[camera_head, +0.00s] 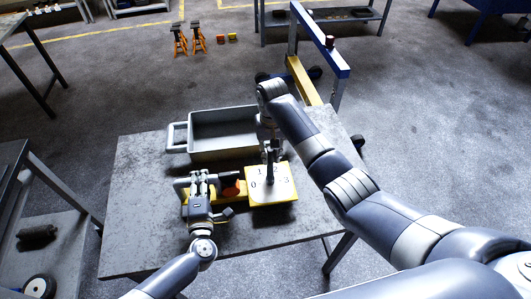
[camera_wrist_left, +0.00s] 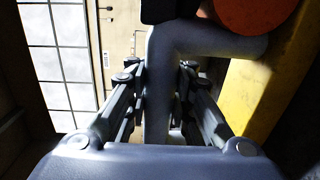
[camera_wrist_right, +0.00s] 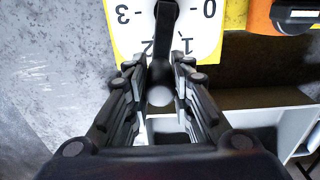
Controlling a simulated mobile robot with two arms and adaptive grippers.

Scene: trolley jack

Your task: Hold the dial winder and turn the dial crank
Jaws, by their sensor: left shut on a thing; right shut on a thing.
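The dial winder stands on the table, with a yellow body (camera_head: 238,191) and a white dial face (camera_head: 283,190) marked with numbers. A grey bent handle (camera_wrist_left: 158,90) runs between the fingers of my left gripper (camera_head: 201,180), which is shut on it at the left end of the winder. My right gripper (camera_head: 270,148) is over the far edge of the dial, shut on the dark dial crank (camera_head: 270,170). In the right wrist view the crank (camera_wrist_right: 165,30) reaches from the dial's middle between the fingers, with a round knob (camera_wrist_right: 160,96) there.
A grey open tray (camera_head: 222,132) with a side handle lies on the table (camera_head: 135,220) behind the winder and looks empty. The table's left part is bare. A blue and yellow hoist frame (camera_head: 320,50) stands behind the table; orange stands (camera_head: 188,40) are on the floor.

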